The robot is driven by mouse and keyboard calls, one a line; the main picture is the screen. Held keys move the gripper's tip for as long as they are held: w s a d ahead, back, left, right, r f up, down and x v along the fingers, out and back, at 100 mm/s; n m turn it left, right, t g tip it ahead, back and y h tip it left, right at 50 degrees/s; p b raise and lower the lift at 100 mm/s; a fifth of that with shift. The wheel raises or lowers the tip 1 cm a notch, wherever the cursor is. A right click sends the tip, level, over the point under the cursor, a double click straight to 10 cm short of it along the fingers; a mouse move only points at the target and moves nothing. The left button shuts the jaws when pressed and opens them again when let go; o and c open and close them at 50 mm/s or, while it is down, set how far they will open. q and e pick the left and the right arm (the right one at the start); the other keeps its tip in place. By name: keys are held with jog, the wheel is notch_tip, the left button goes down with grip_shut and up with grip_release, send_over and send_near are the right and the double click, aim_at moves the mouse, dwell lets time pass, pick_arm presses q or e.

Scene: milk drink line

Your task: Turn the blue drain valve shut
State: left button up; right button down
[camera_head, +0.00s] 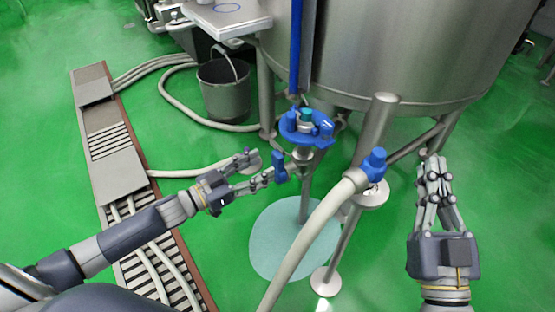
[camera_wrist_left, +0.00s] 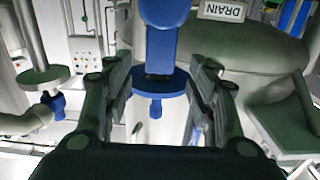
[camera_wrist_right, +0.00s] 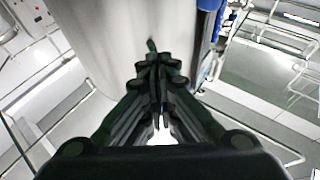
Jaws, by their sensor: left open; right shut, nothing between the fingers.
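A blue valve handle (camera_head: 279,167) sits on the steel pipe under the tank, below a larger blue fitting (camera_head: 307,128). My left gripper (camera_head: 261,167) is open, with its fingertips just left of the handle. In the left wrist view a blue handle (camera_wrist_left: 163,45) and a blue disc (camera_wrist_left: 160,83) show between the spread fingers; contact cannot be told. A "DRAIN" sign (camera_wrist_left: 224,10) stands behind them. My right gripper (camera_head: 434,170) is shut and empty, out to the right, away from the valve; it also shows in the right wrist view (camera_wrist_right: 155,60).
The steel tank (camera_head: 410,50) rises behind on several legs. A hose (camera_head: 310,235) with a blue-ended coupling (camera_head: 374,163) runs in front, right of the valve. A bucket (camera_head: 226,97) stands back left. A floor grate (camera_head: 112,165) lies at left. Green floor is clear at right.

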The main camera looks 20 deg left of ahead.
aim_at(274, 160)
pick_arm(q)
jog(key=shift+b+x, duration=0.7)
jog(key=shift+x, duration=2.55)
pick_arm(e)
jog(key=s+r+t+y, duration=0.1)
jog(key=s+r+t, duration=0.3)
jog(key=r, duration=0.2)
jog(key=shift+s+d+r+t+y, duration=0.15)
jog(key=shift+s+d+t+y, duration=0.05)
jog(key=shift+s+t+y, duration=0.1)
pick_arm(q)
grip_shut()
pick_arm(e)
jog(key=shift+w, duration=0.1)
